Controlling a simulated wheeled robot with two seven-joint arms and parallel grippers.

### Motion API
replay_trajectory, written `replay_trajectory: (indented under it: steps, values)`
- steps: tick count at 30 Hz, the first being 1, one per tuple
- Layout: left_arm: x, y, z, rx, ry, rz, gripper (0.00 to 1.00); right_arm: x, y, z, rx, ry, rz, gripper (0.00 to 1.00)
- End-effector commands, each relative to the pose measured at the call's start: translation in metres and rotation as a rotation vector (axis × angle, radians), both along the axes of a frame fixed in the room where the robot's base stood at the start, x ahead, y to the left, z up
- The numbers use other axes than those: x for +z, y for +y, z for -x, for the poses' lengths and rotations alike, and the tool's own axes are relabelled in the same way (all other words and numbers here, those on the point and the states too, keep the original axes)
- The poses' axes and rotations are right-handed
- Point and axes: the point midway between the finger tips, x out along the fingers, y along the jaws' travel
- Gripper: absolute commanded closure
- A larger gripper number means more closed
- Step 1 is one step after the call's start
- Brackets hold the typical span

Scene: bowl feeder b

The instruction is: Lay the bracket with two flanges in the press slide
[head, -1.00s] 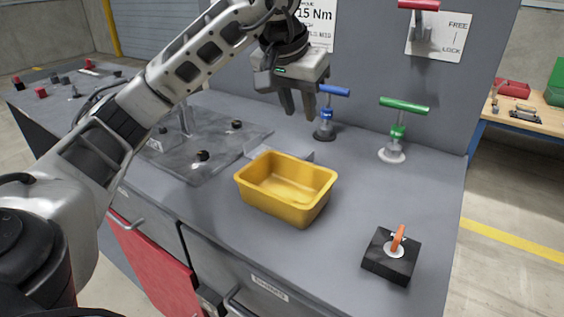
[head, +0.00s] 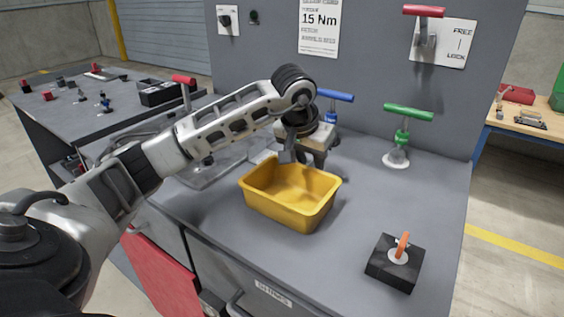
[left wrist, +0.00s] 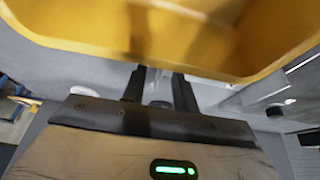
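My left gripper (head: 304,158) is low behind the yellow bin (head: 290,222), pointing down with its two fingers apart. In the left wrist view the fingers (left wrist: 158,85) stand apart just beside the bin's wall (left wrist: 90,45). A small pale shape shows between or beyond them, too blurred to name. I cannot make out a bracket with two flanges; the bin's floor that shows looks empty. A pale metal piece (head: 262,157) shows behind the bin, partly hidden; I cannot tell whether it belongs to the press slide. My right gripper is not in view.
A blue-handled clamp (head: 335,96) stands close behind my gripper. A green-handled clamp (head: 407,113) stands to its right. A black block (head: 392,272) with an orange lever sits at the front right. The bench top between the bin and block is clear.

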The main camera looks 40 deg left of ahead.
Motion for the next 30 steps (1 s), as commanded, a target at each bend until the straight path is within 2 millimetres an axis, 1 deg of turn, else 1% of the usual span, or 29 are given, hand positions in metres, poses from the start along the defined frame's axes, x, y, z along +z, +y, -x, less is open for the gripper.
replay_trajectory:
  steps: [7,8,9,10,11,23,26,30]
  values:
    - [-0.002,0.001,-0.001,0.001,-0.001,-0.001,0.71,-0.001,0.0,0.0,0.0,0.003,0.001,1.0]
    - [-0.002,0.001,-0.001,0.001,-0.001,-0.001,0.76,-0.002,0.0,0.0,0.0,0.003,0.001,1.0]
    - [-0.002,0.001,-0.001,0.001,-0.001,-0.001,0.88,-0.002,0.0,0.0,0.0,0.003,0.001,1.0]
    - [-0.002,0.001,-0.001,0.001,-0.001,-0.001,0.96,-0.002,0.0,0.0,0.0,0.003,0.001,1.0]
    - [-0.002,0.001,-0.001,0.001,-0.001,-0.001,1.0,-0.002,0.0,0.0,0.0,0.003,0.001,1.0]
    - [0.001,0.001,-0.001,0.001,-0.003,-0.001,1.0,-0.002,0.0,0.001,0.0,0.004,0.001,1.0]
    - [0.008,0.001,-0.002,0.001,-0.004,-0.001,1.0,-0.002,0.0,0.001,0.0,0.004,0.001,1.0]
    - [0.027,0.001,-0.002,0.001,-0.007,-0.001,1.0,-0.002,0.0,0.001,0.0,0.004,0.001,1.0]
